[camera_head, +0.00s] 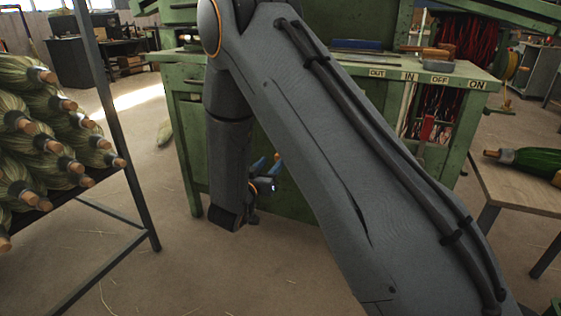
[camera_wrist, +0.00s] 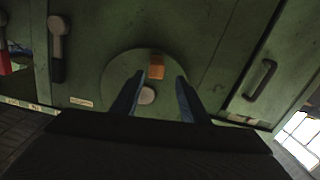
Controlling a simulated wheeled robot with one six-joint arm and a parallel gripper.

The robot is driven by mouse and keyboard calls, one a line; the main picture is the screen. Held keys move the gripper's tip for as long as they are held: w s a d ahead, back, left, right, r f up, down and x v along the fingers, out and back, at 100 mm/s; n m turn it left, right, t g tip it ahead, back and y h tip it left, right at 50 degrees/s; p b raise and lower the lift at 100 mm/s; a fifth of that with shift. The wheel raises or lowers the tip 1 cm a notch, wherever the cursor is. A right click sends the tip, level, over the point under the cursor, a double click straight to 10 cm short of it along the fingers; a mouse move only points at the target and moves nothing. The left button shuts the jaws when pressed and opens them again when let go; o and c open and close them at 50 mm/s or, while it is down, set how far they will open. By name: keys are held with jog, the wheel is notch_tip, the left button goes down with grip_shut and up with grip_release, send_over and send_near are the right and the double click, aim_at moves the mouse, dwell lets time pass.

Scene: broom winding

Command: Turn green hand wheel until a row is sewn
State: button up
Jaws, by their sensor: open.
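The green hand wheel (camera_wrist: 118,68) is a round disc on a green machine face in the wrist view. It carries an orange-brown block (camera_wrist: 157,67) above its middle and a pale round knob (camera_wrist: 147,96) lower down. My gripper (camera_wrist: 158,82) is open, its two blue fingers in front of the disc, one on each side of the block and knob. No contact can be made out. In the head view my gripper (camera_head: 268,165) is low in front of the green machine (camera_head: 300,208), partly behind my arm; the wheel is hidden there.
In the wrist view a grey lever (camera_wrist: 57,40) is at upper left and a dark handle (camera_wrist: 262,80) at right. In the head view a broom rack (camera_head: 138,200) stands left and a table (camera_head: 515,196) right. The floor (camera_head: 220,270) between is mostly clear.

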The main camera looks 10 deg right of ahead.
jog(key=shift+d+f+h, duration=0.2)
jog(key=shift+h, duration=0.1)
jog(key=shift+d, duration=0.2)
jog(key=b+x, duration=0.2)
jog(key=x, duration=0.5)
jog(key=shift+w, duration=0.15)
grip_shut()
